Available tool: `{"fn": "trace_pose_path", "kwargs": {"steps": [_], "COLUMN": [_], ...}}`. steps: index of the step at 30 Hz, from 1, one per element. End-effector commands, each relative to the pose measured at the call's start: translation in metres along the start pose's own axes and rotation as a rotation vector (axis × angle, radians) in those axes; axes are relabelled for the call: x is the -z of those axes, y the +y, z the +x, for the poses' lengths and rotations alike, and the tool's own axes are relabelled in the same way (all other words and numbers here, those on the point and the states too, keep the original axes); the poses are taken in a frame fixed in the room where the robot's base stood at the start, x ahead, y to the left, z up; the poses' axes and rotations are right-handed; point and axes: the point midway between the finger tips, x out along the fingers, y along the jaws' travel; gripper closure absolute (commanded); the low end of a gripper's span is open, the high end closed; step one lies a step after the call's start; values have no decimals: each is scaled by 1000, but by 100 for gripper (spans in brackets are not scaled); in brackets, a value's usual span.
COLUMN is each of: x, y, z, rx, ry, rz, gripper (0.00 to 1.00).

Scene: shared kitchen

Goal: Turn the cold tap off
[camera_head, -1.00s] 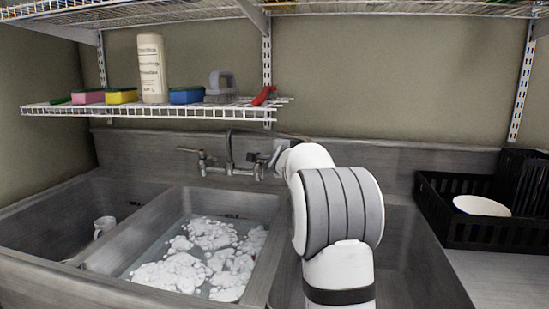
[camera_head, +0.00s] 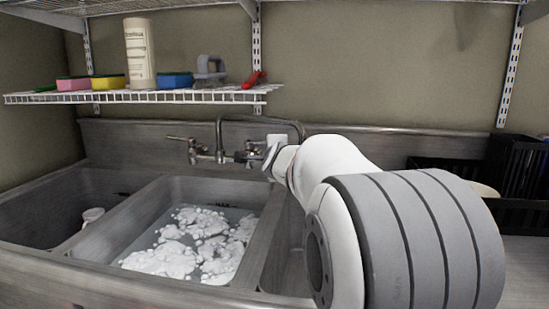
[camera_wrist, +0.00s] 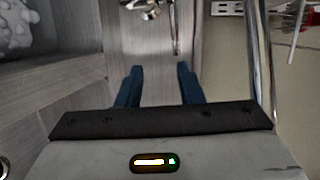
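The metal faucet (camera_head: 219,145) is mounted on the back wall of the sink, with an arched spout. A lever handle (camera_head: 181,139) sticks out at its left end. The right end of the faucet (camera_head: 254,152) is close beside the end of my arm and partly hidden. I cannot tell which handle is cold, nor see clear running water. In the wrist view, my gripper (camera_wrist: 160,76) has two blue fingers standing apart with nothing between them. Part of the faucet (camera_wrist: 148,8) shows beyond the fingertips at the top edge, apart from them.
The middle basin (camera_head: 150,201) holds foamy water (camera_head: 195,240). A mug (camera_head: 93,215) is in the left basin. A wire shelf (camera_head: 140,97) with a bottle (camera_head: 140,52) and sponges hangs above. A black crate (camera_head: 516,165) with a bowl stands at right, partly behind my arm.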

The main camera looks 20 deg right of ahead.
Motion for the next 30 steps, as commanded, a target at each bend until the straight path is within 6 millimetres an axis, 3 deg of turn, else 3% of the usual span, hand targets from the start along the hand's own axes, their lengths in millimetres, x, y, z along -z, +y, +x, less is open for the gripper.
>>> {"fn": "trace_pose_path", "kwargs": {"steps": [20,23,26,30], "x": [-3,-15,-38,-71], "y": [0,-3,-4,8], "z": [-9,-23,-51,-111], "rx": [-11,-53,-136,-289], "ry": [-9,-47,-127,-300], "rz": [-18,-89,-242,-549], "gripper": [66,66,66,66]}}
